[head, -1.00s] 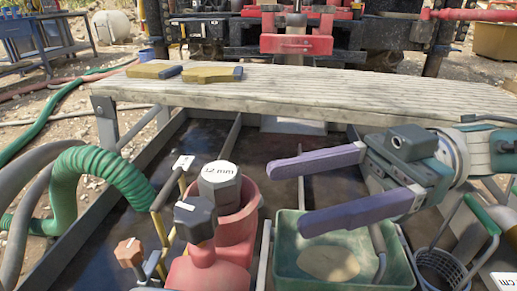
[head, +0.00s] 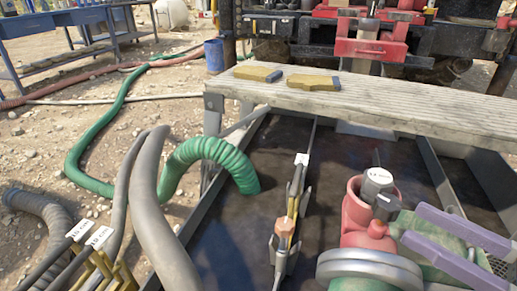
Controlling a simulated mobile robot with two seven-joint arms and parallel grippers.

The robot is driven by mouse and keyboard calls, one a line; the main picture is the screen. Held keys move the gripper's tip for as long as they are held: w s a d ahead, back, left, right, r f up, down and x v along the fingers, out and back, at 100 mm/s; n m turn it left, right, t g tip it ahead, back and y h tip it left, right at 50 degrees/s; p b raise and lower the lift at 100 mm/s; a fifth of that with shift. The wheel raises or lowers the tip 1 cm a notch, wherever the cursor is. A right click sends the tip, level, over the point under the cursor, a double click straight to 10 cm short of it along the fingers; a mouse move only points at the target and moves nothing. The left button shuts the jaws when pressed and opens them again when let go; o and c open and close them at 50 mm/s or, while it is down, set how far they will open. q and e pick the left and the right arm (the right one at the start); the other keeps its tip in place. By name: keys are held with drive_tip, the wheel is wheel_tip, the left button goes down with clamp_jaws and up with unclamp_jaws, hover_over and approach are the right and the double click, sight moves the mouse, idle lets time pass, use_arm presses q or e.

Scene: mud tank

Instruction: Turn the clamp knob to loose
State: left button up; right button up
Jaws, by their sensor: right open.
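Which part is the clamp knob is not certain. A dark faceted knob (head: 386,207) tops the red fitting (head: 358,213) at the right. A grey hexagonal piece (head: 374,184) with a white label sits in the fitting's open mouth, just behind the knob. A small orange-brown knob (head: 285,228) stands to the left on a narrow metal stand. My right gripper (head: 414,224) comes in from the right with its two purple fingers apart and empty. Its fingertips are near the red fitting in the picture; contact cannot be told. My left gripper is not in view.
A green ribbed hose (head: 215,155) enters at the left. Labelled tools (head: 98,240) stand at lower left.

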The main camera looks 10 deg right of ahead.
sight(375, 200)
drive_tip(key=shift+s+d+f, duration=0.1)
drive_tip(key=shift+s+d, duration=0.05)
drive_tip(key=shift+s, duration=0.25)
drive_tip(key=shift+w+a, duration=0.2)
drive_tip(key=shift+w, duration=0.05)
drive_tip(key=x, duration=0.3)
drive_tip(key=b+x, duration=0.1)
drive_tip(key=x, duration=0.2)
drive_tip(key=b+x, duration=0.1)
drive_tip(key=x, duration=0.2)
drive_tip(key=shift+w+d+r, duration=0.2)
drive_tip(key=shift+w, duration=0.1)
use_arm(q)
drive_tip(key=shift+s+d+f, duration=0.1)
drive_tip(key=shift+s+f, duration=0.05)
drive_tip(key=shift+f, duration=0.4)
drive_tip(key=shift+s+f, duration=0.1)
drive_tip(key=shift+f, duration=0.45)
use_arm(e)
drive_tip(key=shift+c, duration=0.4)
clamp_jaws()
